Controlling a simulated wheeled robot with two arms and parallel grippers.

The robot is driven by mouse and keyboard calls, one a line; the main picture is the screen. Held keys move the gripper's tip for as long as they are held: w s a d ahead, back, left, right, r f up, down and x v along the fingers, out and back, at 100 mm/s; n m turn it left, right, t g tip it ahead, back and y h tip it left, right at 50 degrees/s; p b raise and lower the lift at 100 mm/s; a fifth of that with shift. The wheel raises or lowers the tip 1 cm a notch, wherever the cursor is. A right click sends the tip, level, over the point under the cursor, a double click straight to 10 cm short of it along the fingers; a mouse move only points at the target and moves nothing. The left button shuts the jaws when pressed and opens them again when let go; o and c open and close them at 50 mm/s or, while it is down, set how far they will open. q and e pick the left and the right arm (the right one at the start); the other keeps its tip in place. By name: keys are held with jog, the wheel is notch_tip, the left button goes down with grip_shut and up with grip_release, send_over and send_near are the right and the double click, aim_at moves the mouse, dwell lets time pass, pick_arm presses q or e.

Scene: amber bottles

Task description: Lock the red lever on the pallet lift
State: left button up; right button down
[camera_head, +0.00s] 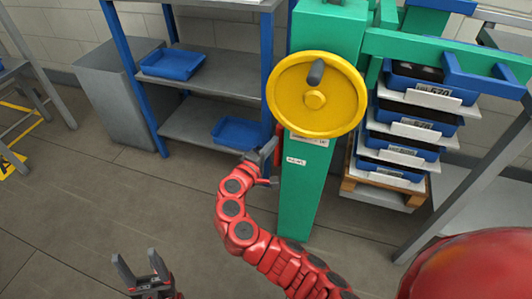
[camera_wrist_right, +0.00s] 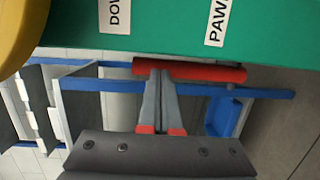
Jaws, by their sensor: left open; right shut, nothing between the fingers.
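The red lever (camera_wrist_right: 215,74) is a bar along the edge of the lift's green column, beside a partly cut-off "PAW…" label (camera_wrist_right: 217,22) in the right wrist view. In the head view a sliver of the lever (camera_head: 278,138) shows at the left side of the green column (camera_head: 305,195). My right gripper (camera_head: 270,158) is beside it; in the right wrist view its closed fingertips (camera_wrist_right: 160,74) overlap the lever's left half. Nothing is between them, and I cannot tell whether they touch it. My left gripper (camera_head: 140,265) is open and empty, low over the floor.
A yellow handwheel (camera_head: 316,112) with a dark knob is on the column above my right gripper. Blue trays (camera_head: 415,120) are stacked on a wooden pallet (camera_head: 378,187) at right. A shelf (camera_head: 205,75) with blue bins stands behind left.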

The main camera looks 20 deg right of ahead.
aim_at(277, 134)
jog(key=shift+w+d, duration=0.1)
jog(key=shift+d, duration=0.05)
jog(key=w+g+p, duration=0.1)
jog(key=p, duration=0.3)
jog(key=w+d+r+y+p, duration=0.1)
jog(key=p, duration=0.3)
jog(key=shift+d+r+g, duration=0.25)
jog(key=shift+d+g, duration=0.05)
jog(key=shift+g, duration=0.1)
jog(key=shift+w+d+f+y+p, duration=0.1)
jog(key=shift+w+f+y+p, duration=0.1)
jog(key=shift+y+p, duration=0.2)
jog(key=shift+w+f+g, duration=0.1)
jog(key=shift+f+g, duration=0.1)
jog(key=shift+g, duration=0.1)
jog(key=shift+f, duration=0.1)
